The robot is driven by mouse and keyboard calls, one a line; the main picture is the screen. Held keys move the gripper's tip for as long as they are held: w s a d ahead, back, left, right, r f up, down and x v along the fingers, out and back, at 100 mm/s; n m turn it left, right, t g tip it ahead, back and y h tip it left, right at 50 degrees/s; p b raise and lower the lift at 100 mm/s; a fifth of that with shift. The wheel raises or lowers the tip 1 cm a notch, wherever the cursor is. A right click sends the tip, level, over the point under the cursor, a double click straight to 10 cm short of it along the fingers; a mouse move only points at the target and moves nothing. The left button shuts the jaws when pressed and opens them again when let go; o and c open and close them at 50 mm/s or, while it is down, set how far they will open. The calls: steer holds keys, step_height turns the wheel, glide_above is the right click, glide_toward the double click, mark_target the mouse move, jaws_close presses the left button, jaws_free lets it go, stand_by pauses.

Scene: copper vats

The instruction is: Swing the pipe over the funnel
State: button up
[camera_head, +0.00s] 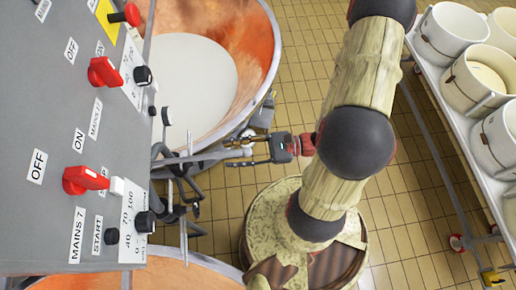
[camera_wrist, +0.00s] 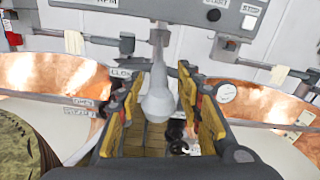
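My gripper (camera_head: 230,153) reaches left from my arm, between the two copper vats and in front of the grey control panel. In the wrist view my gripper (camera_wrist: 165,105) is open, with its yellow-padded fingers apart. A pale grey rod with a rounded, bulb-like end (camera_wrist: 159,101) shows between the fingers, with gaps at its sides; I cannot tell whether it is part of the pipe. Grey pipework (camera_head: 180,205) shows beside the panel in the head view. I cannot make out the funnel in either view.
A copper vat with pale liquid (camera_head: 258,60) stands behind; another copper vat (camera_head: 170,277) is in front. The control panel (camera_head: 60,130) with red switches fills the left. A cart (camera_head: 438,85) with white tubs stands right.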

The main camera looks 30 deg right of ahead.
steer(key=v, duration=0.7)
steer(key=shift+d, duration=0.2)
steer(key=shift+s, duration=0.2)
stand_by(0.3)
